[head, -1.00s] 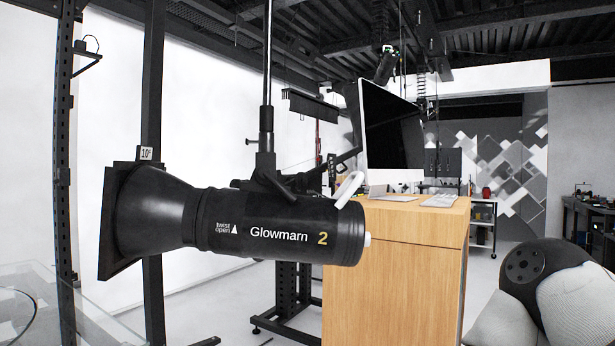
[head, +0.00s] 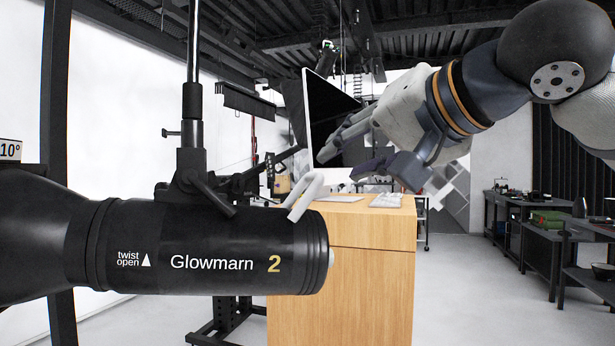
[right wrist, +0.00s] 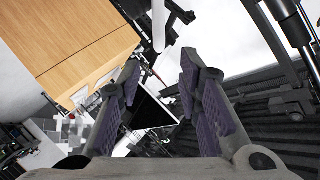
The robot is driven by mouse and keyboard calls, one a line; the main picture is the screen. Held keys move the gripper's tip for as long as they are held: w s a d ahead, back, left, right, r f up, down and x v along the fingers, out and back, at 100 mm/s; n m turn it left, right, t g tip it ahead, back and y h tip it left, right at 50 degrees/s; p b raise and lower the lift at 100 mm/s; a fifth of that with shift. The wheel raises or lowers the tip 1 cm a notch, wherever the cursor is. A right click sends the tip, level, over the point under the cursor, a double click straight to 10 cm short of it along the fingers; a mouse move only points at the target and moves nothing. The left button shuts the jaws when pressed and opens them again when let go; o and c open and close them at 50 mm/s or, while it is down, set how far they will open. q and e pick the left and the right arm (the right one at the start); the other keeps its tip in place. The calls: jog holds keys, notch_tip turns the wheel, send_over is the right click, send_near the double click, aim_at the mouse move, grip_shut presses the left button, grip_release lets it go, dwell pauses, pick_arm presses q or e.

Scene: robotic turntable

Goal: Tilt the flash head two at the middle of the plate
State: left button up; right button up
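The flash head two (head: 200,248) is a black cylinder marked "Glowmarn 2". It hangs from a vertical pole (head: 192,100) at the left of the head view and lies about level, its wide end cut off at the left edge. A pale looped handle (head: 308,196) rises from its right end. My right gripper (head: 338,163) is open and empty, above and right of that handle, apart from it and pointing left. In the right wrist view its two purple-padded fingers (right wrist: 160,72) stand apart with nothing between them. My left gripper and the plate are not in view.
A wooden desk (head: 345,270) with a monitor (head: 330,115) stands behind the flash head. Dark benches (head: 530,225) stand at the right. The floor between desk and benches is clear.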

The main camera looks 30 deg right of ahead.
aim_at(314, 177)
jog(key=x, duration=0.9)
jog(key=shift+w+f, duration=0.15)
jog(key=shift+w, duration=0.05)
grip_shut()
